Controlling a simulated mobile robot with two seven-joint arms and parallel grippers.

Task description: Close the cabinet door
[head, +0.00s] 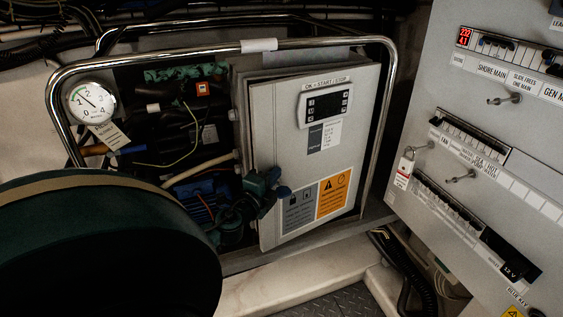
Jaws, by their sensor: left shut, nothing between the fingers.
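The grey cabinet (290,150) stands inside a chrome tube frame. Its door face carries a small black display (326,105), a white label and a blue-grey and orange warning sticker (333,194). The face sits slightly proud of the body along its left and top edges; I cannot tell clearly how far it stands open. My left gripper (277,190) is dark green, shut and empty. It is at the door's lower left edge, overlapping the sticker's left side; whether it touches is unclear. My right gripper is out of view.
The chrome frame (392,75) surrounds the cabinet. A pressure gauge (92,102), hoses and wires fill the frame's left side. A grey switch panel (425,110) with keys stands close on the right. A pale ledge (285,283) runs below. My own dark arm blocks the lower left.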

